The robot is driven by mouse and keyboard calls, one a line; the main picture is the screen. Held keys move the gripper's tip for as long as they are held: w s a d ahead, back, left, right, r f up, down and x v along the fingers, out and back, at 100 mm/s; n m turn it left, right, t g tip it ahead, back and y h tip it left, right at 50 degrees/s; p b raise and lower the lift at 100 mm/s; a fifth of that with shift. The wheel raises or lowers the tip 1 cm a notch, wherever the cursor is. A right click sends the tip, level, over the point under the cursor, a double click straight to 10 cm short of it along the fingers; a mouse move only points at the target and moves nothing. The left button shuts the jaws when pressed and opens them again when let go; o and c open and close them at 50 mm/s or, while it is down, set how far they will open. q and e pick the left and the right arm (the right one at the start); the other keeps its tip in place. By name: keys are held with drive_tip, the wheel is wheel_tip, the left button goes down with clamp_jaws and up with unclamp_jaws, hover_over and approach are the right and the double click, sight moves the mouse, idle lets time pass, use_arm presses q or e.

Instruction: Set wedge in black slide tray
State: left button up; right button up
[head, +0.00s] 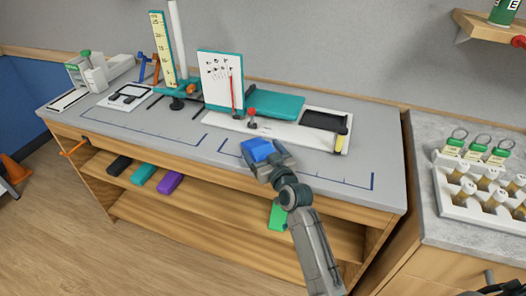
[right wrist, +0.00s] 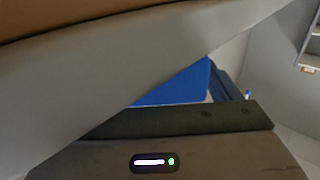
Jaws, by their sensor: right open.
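A blue wedge (head: 257,150) is at the front of the grey bench top, right at my right gripper. My right gripper (head: 268,161) is open and partly hides it; I cannot tell whether the jaws touch it. In the right wrist view a blue surface (right wrist: 182,84) shows between grey gripper parts, mostly covered. The black slide tray (head: 324,120) sits on the right part of a white base board (head: 290,133), farther back and to the right of the gripper. It looks empty. My left gripper is not in view.
A yellow-topped post (head: 341,135) is at the board's right end. The bench top (head: 200,128) is clear at front left.

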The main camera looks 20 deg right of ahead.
drive_tip(key=shift+s+r, duration=0.1)
drive_tip(key=s+d+b, duration=0.2)
drive_tip(key=s, duration=0.9)
drive_tip(key=shift+s+b, duration=0.35)
